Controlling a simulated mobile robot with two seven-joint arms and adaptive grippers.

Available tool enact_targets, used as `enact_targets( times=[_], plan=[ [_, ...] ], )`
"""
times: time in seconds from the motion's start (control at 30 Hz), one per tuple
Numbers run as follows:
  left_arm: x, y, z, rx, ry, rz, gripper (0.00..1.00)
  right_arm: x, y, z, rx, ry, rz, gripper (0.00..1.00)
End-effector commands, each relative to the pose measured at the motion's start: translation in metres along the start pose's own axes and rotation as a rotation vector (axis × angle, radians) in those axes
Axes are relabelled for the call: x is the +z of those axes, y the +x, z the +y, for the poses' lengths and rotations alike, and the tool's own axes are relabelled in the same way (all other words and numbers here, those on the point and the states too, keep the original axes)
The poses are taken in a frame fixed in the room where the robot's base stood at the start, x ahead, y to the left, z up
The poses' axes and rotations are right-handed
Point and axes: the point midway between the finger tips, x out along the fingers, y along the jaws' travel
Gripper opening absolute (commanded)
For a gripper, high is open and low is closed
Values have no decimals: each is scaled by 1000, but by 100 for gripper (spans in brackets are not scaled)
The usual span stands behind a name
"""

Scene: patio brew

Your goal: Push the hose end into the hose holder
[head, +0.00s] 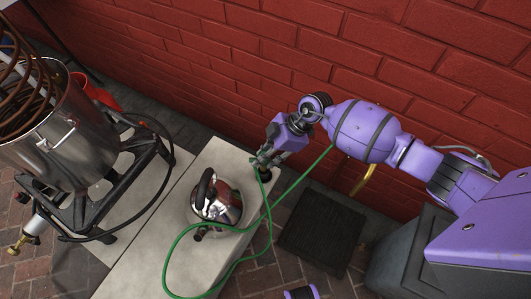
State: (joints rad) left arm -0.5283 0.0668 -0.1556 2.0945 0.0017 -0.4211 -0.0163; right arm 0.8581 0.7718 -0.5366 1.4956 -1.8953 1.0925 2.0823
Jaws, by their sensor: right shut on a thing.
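My right gripper (262,162) comes in from the right and points down over the far right edge of the pale bench (165,277). It is shut on the green hose (268,222) near one end; the jaws hide the hose end itself. The hose hangs in a wide loop across the bench and rises on the right towards my arm. A small dark round piece (264,175) shows right below the fingers; I cannot tell whether it is the hose holder, or whether the hose end touches it. My left gripper is not in view.
A steel pot (45,140) with a copper coil (22,85) sits on a black burner stand (120,165) at left. A dark mat (322,232) lies on the floor. A red brick wall (230,60) closes the back.

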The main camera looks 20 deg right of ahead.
Motion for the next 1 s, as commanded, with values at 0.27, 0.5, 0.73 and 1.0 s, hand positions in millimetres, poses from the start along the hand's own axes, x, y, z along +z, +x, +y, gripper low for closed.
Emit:
enact_targets(
  times=[0.27, 0.5, 0.73, 1.0],
  plan=[
    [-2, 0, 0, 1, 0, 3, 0, 1, 2, 0, 1, -1, 1, 0],
    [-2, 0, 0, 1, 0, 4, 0, 2, 3, 0, 0, -1, 1, 0],
    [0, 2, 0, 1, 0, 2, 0, 5, 9, 0, 0, -1, 0, 0],
    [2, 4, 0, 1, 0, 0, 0, 10, 16, 0, 0, 0, 0, 0]
  ],
)
